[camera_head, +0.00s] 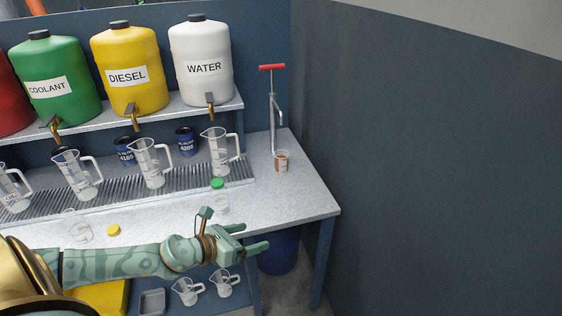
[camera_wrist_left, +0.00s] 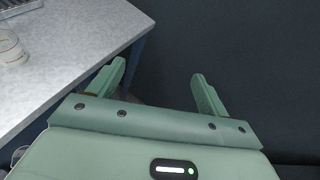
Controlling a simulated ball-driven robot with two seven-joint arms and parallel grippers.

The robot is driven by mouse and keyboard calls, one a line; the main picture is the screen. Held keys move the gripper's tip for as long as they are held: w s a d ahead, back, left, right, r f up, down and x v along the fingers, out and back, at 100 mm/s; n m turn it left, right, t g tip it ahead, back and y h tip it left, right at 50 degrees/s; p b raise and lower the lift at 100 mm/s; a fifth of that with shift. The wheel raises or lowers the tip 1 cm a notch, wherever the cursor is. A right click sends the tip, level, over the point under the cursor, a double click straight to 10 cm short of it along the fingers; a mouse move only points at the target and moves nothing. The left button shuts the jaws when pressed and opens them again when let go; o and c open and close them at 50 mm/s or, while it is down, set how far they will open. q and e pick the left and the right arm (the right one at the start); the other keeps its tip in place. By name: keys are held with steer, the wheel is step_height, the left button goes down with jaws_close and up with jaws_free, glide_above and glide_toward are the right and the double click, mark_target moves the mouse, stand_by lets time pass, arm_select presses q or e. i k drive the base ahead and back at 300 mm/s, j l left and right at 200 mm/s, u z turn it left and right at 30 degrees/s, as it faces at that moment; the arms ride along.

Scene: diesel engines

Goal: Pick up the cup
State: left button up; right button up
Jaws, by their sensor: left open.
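A small clear cup with orange-brown markings (camera_head: 282,161) stands upright on the grey counter (camera_head: 305,195), near its back right, in front of the red-handled pump. In the left wrist view a pale cup (camera_wrist_left: 10,47) is cut by the left edge; it looks like the same one, but I cannot be sure. My left gripper (camera_head: 256,238) is open and empty, at the counter's front edge, nearer to me than the cup and apart from it. In the left wrist view its two fingers (camera_wrist_left: 158,72) are spread with nothing between them. My right gripper is not in view.
Clear measuring jugs (camera_head: 220,152) stand along a metal grate. A green-capped clear container (camera_head: 220,200) is close behind my left gripper. A pump with a red handle (camera_head: 272,110) rises behind the cup. A blue wall (camera_head: 430,170) bounds the right side.

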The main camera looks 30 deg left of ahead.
mark_target(281, 162)
steer(key=i+j, duration=1.15)
steer(key=j, duration=0.2)
